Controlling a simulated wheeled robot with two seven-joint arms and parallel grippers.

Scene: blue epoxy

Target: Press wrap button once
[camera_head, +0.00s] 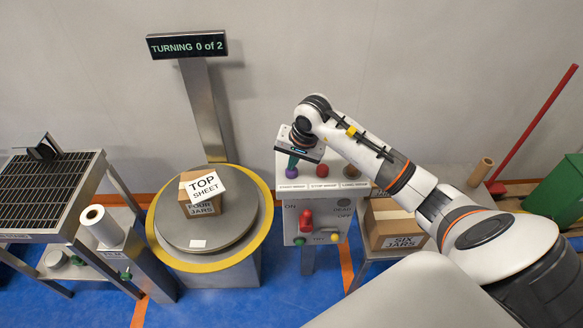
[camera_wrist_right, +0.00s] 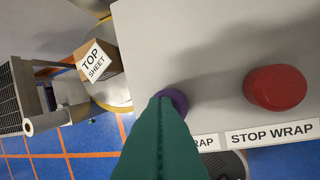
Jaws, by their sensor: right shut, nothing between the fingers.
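The control panel (camera_head: 283,158) is a pale box with several coloured buttons and labels under them. The purple button (camera_head: 291,172) is at its left end; in the right wrist view the purple button (camera_wrist_right: 179,98) is mostly hidden behind my fingers. My right gripper (camera_head: 293,163), with green fingers, is shut and empty, its tips at the purple button. I cannot tell whether they touch it. The right wrist view shows the fingers (camera_wrist_right: 165,103) over the button, whose label is partly covered and ends in "RAP". A red button (camera_wrist_right: 275,88) is labelled "STOP WRAP". My left gripper is out of view.
A display (camera_head: 188,44) reads "TURNING 0 of 2". A box labelled "FOUR JARS" with a "TOP SHEET" (camera_head: 205,186) sits on the round turntable (camera_head: 175,228). A lower panel (camera_head: 294,226) has a red knob. A "SIX JARS" box (camera_head: 385,222) stands at right, below my arm.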

